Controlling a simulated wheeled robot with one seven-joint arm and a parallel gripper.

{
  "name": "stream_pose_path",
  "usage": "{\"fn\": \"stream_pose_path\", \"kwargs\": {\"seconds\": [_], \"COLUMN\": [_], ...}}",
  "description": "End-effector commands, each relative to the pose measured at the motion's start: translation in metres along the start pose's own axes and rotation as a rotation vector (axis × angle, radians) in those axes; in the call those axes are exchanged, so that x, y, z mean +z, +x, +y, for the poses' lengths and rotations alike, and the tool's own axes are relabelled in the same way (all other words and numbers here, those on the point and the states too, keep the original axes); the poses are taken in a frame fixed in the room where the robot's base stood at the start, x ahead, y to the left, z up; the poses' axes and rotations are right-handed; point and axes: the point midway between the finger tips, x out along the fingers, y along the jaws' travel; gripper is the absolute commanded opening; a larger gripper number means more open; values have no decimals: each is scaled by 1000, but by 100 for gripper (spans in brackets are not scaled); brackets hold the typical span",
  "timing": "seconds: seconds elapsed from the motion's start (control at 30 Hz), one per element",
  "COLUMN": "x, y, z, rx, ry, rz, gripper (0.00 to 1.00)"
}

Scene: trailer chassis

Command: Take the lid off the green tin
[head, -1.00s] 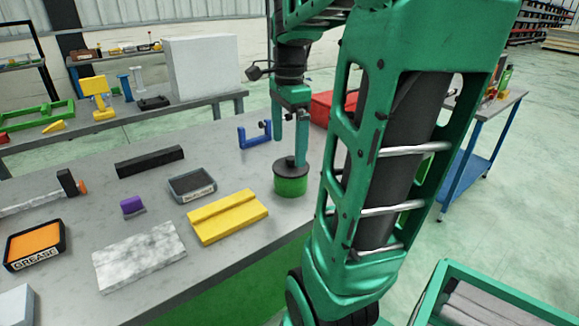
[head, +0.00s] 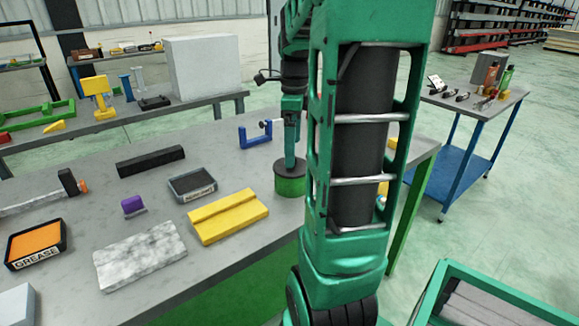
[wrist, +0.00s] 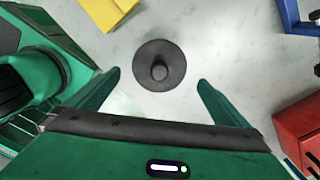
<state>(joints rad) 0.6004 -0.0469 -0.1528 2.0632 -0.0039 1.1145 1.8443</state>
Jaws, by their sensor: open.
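The green tin (head: 291,187) stands upright on the grey workbench with its dark round lid (head: 283,171) on top. In the wrist view the lid (wrist: 143,68) shows from above with a knob (wrist: 159,71) at its centre, and the tin's body is hidden beneath it. My gripper (head: 290,160) points down over the tin in the head view, one finger seen nearly edge-on. In the wrist view my gripper (wrist: 159,79) is open, with one finger left and one right of the lid. Nothing is held between them.
A yellow block (head: 228,216) lies left of the tin, and a blue bracket (head: 255,136) stands behind it. A red box (wrist: 300,128) is at the right in the wrist view. A black-rimmed tray (head: 192,186) and a marbled slab (head: 140,256) lie farther left.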

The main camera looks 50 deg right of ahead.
Motion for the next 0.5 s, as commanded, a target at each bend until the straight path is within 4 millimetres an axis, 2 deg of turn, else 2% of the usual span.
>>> {"fn": "stream_pose_path", "kwargs": {"seconds": [0.1,0.3,0.5], "x": [2,3,3], "y": [18,41,45], "z": [2,2,2], "rx": [5,3,1], "ry": [0,0,-1], "rz": [2,1,0], "gripper": [100,100,100]}}
